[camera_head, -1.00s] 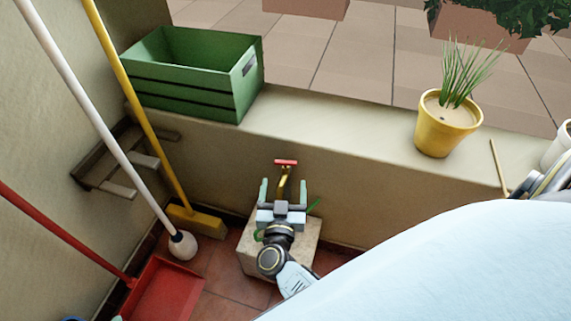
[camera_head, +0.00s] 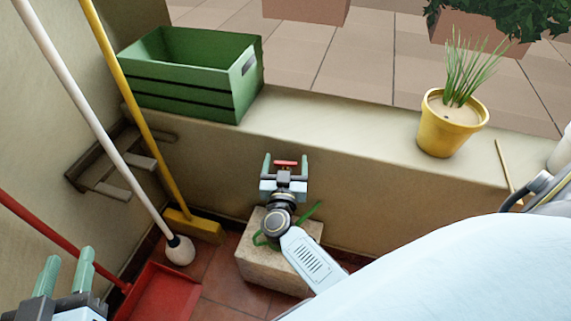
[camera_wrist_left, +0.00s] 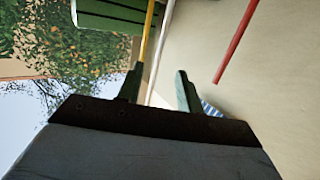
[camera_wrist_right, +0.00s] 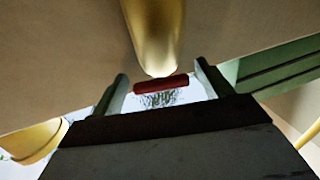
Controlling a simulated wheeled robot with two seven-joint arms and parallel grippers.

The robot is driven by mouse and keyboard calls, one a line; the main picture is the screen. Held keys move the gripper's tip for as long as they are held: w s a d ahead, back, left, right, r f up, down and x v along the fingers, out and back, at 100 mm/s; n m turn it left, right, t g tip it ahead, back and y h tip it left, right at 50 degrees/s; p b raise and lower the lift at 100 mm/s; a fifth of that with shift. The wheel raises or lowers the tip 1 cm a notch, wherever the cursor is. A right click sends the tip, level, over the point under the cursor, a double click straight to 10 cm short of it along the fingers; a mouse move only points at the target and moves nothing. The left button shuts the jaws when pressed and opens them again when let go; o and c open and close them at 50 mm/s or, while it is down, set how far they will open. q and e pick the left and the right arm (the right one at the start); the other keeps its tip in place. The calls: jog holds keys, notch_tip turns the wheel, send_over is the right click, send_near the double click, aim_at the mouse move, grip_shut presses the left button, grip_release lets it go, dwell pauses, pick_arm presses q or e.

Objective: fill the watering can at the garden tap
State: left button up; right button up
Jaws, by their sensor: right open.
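The garden tap has a red handle (camera_head: 286,164) in front of the low wall. In the right wrist view its brass body (camera_wrist_right: 155,35) and red handle (camera_wrist_right: 160,85) show. My right gripper (camera_head: 285,160) is open, with its fingers on either side of the red handle. Green parts (camera_head: 314,211), seemingly of the watering can, show at the stone block (camera_head: 290,268) below; the rest is hidden behind my right arm. No water is visible. My left gripper (camera_head: 67,268) is open and empty at the lower left; its fingers also show in the left wrist view (camera_wrist_left: 158,82).
A green crate (camera_head: 190,85) and a yellow plant pot (camera_head: 445,128) stand on the wall ledge (camera_head: 340,115). A yellow broom (camera_head: 140,95), a white-handled tool (camera_head: 85,95) and a red dustpan (camera_head: 165,290) are at the left. A small wooden rack (camera_head: 100,165) is on the side wall.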

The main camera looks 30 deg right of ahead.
jog(key=c, duration=1)
jog(key=shift+w+r+m+g+h+p, duration=0.1)
jog(key=shift+m+g+h+p, duration=0.45)
jog(key=shift+m+g+h, duration=0.55)
pick_arm(q)
jog(key=f+g, duration=0.1)
jog(key=s+a+f+g, duration=0.1)
jog(key=f+g+y, duration=0.1)
jog(key=f, duration=0.1)
jog(key=shift+s+a, duration=0.15)
jog(key=shift+s, duration=0.1)
pick_arm(e)
jog(key=shift+m+g+h, duration=0.4)
jog(key=shift+g+h, duration=0.1)
jog(key=shift+h, duration=0.1)
jog(key=o, duration=1)
